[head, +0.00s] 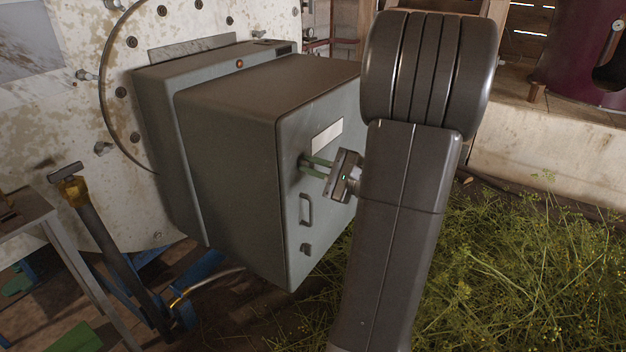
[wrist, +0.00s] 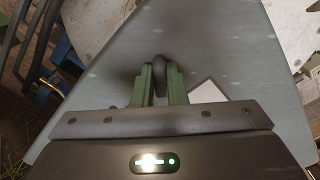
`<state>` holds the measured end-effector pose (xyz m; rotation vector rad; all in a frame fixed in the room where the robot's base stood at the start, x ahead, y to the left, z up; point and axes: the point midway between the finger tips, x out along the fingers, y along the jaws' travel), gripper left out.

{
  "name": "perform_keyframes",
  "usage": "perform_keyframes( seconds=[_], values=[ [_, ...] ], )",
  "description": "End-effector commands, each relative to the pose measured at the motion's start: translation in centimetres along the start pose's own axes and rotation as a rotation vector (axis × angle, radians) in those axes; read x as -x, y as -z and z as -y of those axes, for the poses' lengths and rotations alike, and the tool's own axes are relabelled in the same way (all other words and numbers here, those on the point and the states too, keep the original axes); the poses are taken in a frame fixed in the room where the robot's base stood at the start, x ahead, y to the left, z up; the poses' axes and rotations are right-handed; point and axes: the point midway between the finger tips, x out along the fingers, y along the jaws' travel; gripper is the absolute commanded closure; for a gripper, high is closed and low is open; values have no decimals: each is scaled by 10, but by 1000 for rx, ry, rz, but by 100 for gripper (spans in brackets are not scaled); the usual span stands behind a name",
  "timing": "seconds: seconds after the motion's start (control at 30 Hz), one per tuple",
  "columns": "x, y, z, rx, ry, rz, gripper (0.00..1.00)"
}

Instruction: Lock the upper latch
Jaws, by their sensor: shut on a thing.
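The upper latch is a small dark knob (wrist: 159,68) on the front door of a grey-green metal cabinet (head: 225,125). In the wrist view the knob stands between the green fingers of my gripper (wrist: 160,78), which are shut on it. In the head view my gripper (head: 306,166) reaches the door from the right, near its upper left edge, and its fingers hide most of the upper latch. The lower latch (head: 305,249) is a small dark knob near the door's bottom. A handle (head: 306,210) sits between the two latches. The door lies closed against the cabinet body.
A stained white tank wall (head: 60,120) stands behind the cabinet. A metal table (head: 40,215) and blue frame parts are at left. Cut herbs (head: 510,250) cover the ground at right.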

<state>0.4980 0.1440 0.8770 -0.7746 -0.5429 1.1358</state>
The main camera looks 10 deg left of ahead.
Motion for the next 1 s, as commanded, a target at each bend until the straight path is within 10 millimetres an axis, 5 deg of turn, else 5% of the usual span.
perform_keyframes(
  seconds=[0.5,1.0],
  values=[
    [0,4,-7,474,0,1,100],
    [0,2,-5,711,-1,1,100]
  ],
)
